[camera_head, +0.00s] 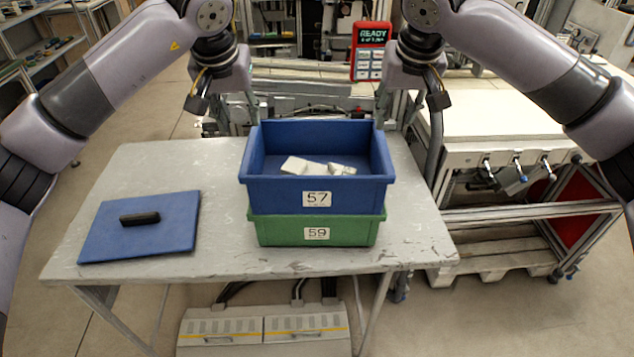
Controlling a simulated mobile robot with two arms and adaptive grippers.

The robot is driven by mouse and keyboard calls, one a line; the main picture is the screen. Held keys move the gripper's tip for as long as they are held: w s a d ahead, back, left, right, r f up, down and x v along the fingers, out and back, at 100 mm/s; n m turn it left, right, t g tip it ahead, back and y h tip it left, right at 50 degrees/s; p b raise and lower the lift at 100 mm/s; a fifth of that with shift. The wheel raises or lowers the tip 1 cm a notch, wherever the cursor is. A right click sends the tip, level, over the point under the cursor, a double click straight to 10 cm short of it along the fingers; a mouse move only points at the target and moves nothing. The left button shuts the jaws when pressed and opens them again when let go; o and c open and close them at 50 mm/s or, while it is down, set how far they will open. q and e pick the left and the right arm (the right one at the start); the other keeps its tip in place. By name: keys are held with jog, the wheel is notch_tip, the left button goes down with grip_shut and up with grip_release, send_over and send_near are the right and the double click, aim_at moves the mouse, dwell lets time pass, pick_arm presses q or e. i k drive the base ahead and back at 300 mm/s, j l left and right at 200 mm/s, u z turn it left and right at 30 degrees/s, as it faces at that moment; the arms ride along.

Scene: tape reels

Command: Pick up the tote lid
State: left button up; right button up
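The tote lid is a flat blue panel (165,238) with a black handle (140,218) on top. It lies flat on the left part of the grey table, clear of both grippers. My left gripper (253,112) points down by the back left corner of the blue tote, to the right of and beyond the lid. My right gripper (384,112) points down by the tote's back right corner, far from the lid. The fingers of both are small and seen edge-on, so their opening does not show. Whether they touch the tote cannot be told.
The open blue tote (260,195), labelled 57, sits on a green tote (280,232), labelled 59, on the table (215,262). White items (305,166) lie inside the blue tote. A red device (370,50) reads READY behind. Table space is bare between lid and totes.

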aim_at(157, 224)
jog(key=k, duration=1)
